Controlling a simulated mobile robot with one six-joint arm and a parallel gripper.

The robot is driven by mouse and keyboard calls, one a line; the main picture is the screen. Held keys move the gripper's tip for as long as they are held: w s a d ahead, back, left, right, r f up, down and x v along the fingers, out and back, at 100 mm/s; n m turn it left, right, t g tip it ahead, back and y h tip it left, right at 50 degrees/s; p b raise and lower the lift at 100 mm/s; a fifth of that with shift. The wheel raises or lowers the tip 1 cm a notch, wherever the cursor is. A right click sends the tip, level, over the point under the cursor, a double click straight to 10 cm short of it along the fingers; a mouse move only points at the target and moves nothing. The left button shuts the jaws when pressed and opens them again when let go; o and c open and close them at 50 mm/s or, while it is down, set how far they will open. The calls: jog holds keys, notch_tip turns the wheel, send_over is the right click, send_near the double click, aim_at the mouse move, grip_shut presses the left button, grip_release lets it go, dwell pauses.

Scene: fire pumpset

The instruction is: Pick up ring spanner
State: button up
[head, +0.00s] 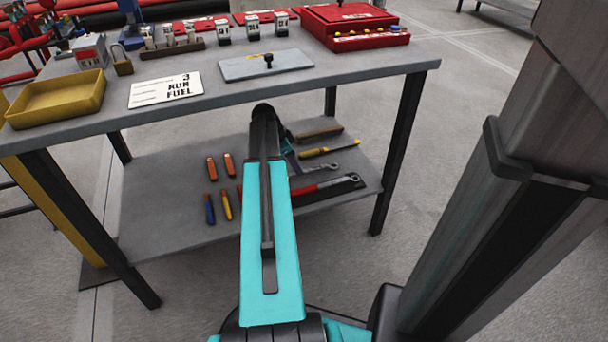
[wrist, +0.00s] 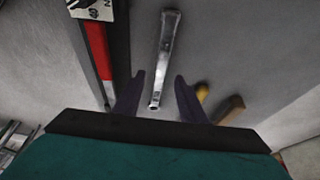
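A silver spanner (wrist: 166,50) lies on the grey lower shelf in the wrist view, running up the picture. What looks like the same spanner (head: 319,170) shows in the head view, its near end hidden behind my arm. My gripper (wrist: 158,90) is open and empty. Its two dark fingers stand on either side of the spanner's lower end in the wrist view, apart from it. I cannot tell how far above the shelf the fingertips are. In the head view the gripper is mostly hidden by my arm.
A red-handled tool (wrist: 98,48) on a dark strip lies left of the spanner. A yellow screwdriver (head: 330,148) and a brown-handled tool (head: 319,133) lie on its other side. The tabletop (head: 215,115) overhangs the shelf; a table leg (head: 397,150) stands right.

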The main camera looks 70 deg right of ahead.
aim_at(307, 172)
jog(key=shift+b+x, duration=1.05)
jog(key=shift+x, duration=1.05)
grip_shut()
